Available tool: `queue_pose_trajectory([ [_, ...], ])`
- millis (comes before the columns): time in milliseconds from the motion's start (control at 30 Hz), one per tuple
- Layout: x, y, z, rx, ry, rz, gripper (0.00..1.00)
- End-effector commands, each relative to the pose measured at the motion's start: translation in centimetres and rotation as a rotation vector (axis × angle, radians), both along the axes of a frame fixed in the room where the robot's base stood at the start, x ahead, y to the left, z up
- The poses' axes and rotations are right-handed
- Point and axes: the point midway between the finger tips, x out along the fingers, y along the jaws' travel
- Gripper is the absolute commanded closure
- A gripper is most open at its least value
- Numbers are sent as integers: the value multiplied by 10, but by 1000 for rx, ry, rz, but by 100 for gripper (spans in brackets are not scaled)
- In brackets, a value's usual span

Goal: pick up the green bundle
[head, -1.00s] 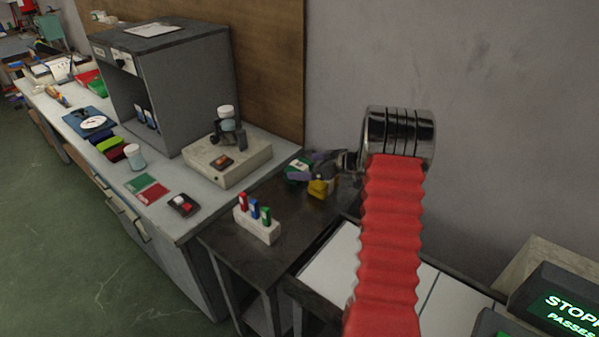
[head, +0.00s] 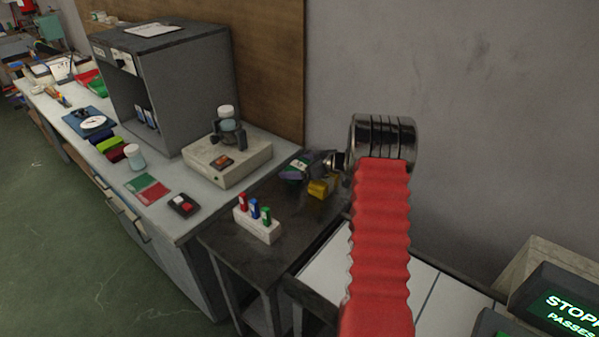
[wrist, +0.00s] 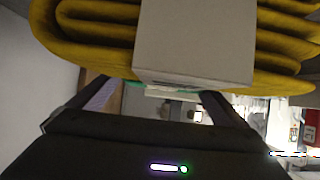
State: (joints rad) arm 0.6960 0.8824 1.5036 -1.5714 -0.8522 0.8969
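The green bundle (head: 293,168) shows only in part on the dark side table, behind and left of the yellow bundle (head: 323,188). My gripper (head: 301,168) is down at the green bundle, coming in from the right. In the wrist view the yellow bundle (wrist: 85,45) with its pale paper band fills the top, close to the camera. A thin green edge (wrist: 134,84) shows below it between my two spread fingers (wrist: 160,92). The fingertips are partly hidden, and I cannot tell whether they touch the green bundle.
A white block (head: 257,224) with red, blue and green pieces stands at the table's front. A beige device (head: 228,163) stands on the bench to the left. A grey wall lies behind my arm. A green-lit display (head: 570,310) is at the lower right.

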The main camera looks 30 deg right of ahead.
Motion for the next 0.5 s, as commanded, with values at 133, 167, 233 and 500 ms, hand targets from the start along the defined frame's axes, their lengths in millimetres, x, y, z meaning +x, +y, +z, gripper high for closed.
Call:
queue_pose_trajectory([
  [133,0,0,0,0,0,0,14],
  [167,0,0,0,0,0,0,16],
  [233,0,0,0,0,0,0,21],
  [500,0,0,0,0,-1,0,37],
])
